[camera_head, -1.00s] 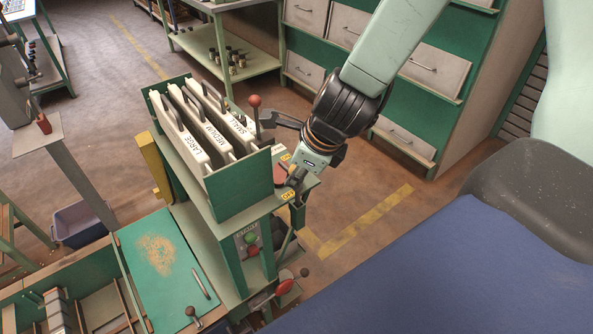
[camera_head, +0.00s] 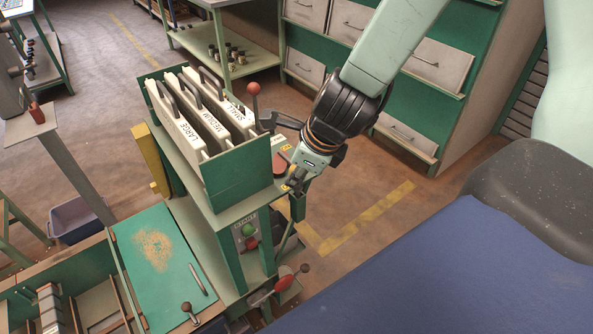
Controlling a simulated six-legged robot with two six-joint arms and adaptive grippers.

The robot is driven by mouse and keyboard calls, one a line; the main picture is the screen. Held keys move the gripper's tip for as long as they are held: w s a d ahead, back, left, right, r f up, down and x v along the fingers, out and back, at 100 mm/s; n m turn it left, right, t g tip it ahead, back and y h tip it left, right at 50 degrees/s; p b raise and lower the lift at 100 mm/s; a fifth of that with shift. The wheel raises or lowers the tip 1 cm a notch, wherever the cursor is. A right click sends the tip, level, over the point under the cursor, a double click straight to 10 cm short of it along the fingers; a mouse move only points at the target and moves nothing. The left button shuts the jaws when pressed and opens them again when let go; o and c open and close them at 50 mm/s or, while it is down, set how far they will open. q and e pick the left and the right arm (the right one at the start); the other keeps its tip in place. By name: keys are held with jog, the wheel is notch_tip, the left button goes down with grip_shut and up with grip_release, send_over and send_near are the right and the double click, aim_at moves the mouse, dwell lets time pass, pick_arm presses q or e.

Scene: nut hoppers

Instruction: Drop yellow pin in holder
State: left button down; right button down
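My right gripper (camera_head: 293,182) comes down from the upper right beside the front corner of the green hopper stand. Its fingertips are small and dark, so I cannot tell whether they are open or shut. A small yellow patch shows at the fingertips, but I cannot tell whether it is the yellow pin or a label. The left gripper is not in view.
The green stand (camera_head: 237,185) holds white hoppers marked LARGE (camera_head: 178,122), MEDIUM (camera_head: 205,110) and SMALL (camera_head: 232,105). A red-balled lever (camera_head: 253,88) rises beside them. A red-handled lever (camera_head: 284,283) sits low.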

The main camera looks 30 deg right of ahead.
jog(key=shift+f+b, duration=1.15)
jog(key=shift+f, duration=0.1)
jog(key=c, duration=1)
grip_release()
jog(key=shift+o, duration=0.2)
jog(key=shift+r, duration=0.1)
jog(key=shift+v, duration=3.7)
